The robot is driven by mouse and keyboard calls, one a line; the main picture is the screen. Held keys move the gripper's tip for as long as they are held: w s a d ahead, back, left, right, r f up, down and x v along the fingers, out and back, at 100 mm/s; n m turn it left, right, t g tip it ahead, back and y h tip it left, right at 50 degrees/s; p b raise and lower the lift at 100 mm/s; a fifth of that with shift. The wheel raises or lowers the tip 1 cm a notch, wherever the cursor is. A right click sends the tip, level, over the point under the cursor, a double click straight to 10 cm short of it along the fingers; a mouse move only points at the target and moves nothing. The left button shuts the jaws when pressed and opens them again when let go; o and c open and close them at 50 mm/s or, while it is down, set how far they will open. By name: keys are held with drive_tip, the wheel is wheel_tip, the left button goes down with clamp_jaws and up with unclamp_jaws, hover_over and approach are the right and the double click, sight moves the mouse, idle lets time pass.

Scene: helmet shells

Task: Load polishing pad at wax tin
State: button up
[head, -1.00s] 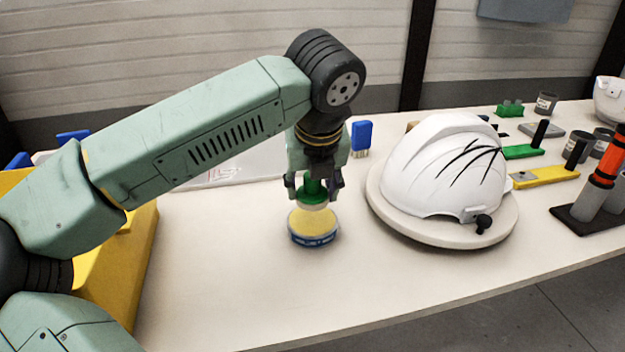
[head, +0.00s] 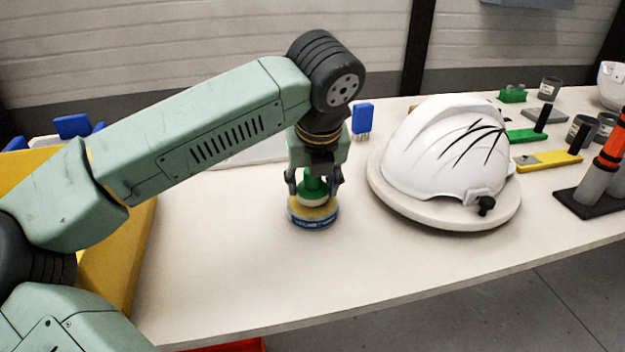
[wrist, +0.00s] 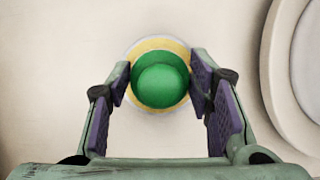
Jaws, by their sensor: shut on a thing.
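My gripper (head: 313,184) is shut on the green knob of the polishing pad (head: 314,195), which has a white underside. The pad is upright, directly over the open wax tin (head: 313,220), a low blue tin with yellow wax. The pad's white part appears to meet the wax; exact contact is hard to tell. In the wrist view the green knob (wrist: 160,84) sits between my two finger pads, with a ring of yellow wax (wrist: 160,44) showing around it.
A white helmet shell (head: 445,155) with black scratch marks sits on a round stand (head: 385,192) to the right. A blue brush (head: 362,118) stands behind. Green and yellow tools (head: 548,160) and grey cups lie further right. The front of the table is clear.

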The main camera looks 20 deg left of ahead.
drive_tip(key=shift+f+b, duration=0.65)
drive_tip(key=shift+b, duration=0.35)
idle(2.2)
drive_tip(key=shift+r, duration=0.15)
drive_tip(key=shift+r+p, duration=1.75)
drive_tip(key=shift+r, duration=1.75)
drive_tip(key=shift+f, duration=0.1)
